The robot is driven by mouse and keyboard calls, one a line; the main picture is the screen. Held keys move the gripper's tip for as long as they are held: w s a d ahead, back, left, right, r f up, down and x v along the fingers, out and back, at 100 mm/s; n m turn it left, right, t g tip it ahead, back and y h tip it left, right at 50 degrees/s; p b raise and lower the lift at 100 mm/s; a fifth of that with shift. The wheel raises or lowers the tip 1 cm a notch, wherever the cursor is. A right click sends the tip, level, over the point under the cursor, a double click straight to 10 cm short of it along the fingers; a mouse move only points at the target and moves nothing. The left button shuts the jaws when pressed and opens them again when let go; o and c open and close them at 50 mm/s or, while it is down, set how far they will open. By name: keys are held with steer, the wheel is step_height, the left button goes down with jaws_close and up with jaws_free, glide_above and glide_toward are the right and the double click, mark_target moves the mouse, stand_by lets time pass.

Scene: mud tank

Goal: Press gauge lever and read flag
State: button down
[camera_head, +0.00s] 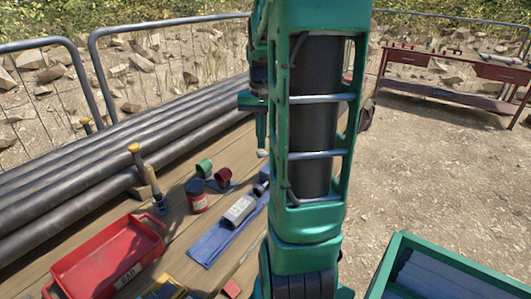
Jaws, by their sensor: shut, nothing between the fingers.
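I cannot make out the gauge lever or the flag in this view; my own arm covers a wide strip of the middle. A grey-white device (239,211) with dark markings lies on a blue cloth (212,247) on the plank table; I cannot tell whether it is the gauge. My gripper (262,153) is partly seen left of my arm, hanging over the far part of the table with its tip down. It is shut and empty, apart from the cups and the grey device. The rest of it is hidden behind my arm.
A red tray marked BAD (151,226), a brush (154,188), a red can (196,196), a green cup (204,168) and a red cup (223,176) are on the table. Long dark pipes (60,200) lie behind. A green-rimmed box (455,255) stands right; gravel is open beyond.

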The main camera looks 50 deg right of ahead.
mark_target(261, 151)
steer(key=shift+f, duration=0.15)
stand_by(0.3)
steer(key=shift+f, duration=2.15)
step_height(261, 151, up, 11)
stand_by(0.5)
stand_by(0.5)
steer(key=s+a+f+n, duration=0.2)
steer(key=s+a+f, duration=0.2)
steer(key=s+a, duration=0.3)
steer(key=s+a+f+n, duration=0.2)
steer(key=s+a+f, duration=0.2)
steer(key=a, duration=0.6)
steer(key=s, duration=0.2)
steer(key=shift+s+f+n, duration=0.25)
steer(key=shift+s+n, duration=0.1)
steer(key=shift+n, duration=0.05)
